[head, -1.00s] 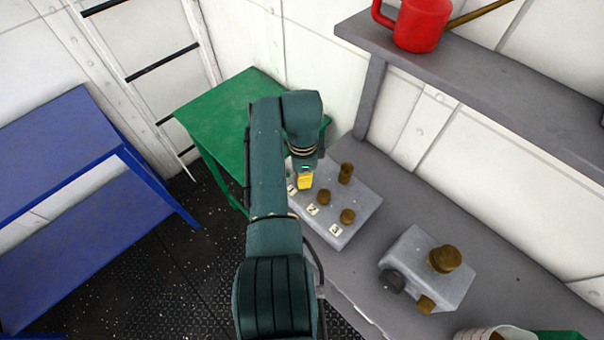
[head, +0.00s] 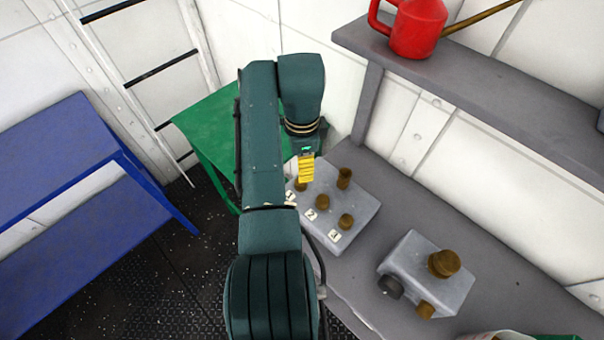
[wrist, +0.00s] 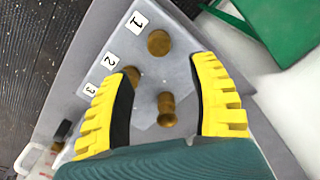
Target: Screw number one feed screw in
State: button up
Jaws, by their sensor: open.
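The number one feed screw (head: 300,186) is a brown round knob beside label 1 on a grey block (head: 358,219). In the head view my gripper partly hides it. In the wrist view the same screw (wrist: 158,42) stands clear, just beyond the fingertips. My gripper (wrist: 166,66) is open and empty above the block, its yellow fingers (head: 306,168) apart from the screw. Screw two (head: 322,202) and screw three (head: 346,221) sit by their labels. A taller brown post (head: 344,178) stands behind them; it also shows between the fingers in the wrist view (wrist: 166,110).
The block is on a grey bench (head: 400,232). A second grey block (head: 432,275) with brown knobs stands to the right. A grey shelf (head: 480,78) with a red watering can (head: 415,28) is above. A green table (head: 208,125) is behind my arm.

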notch_tip(320, 180, up, 4)
jog(key=shift+r, duration=0.1)
dwell(0.4)
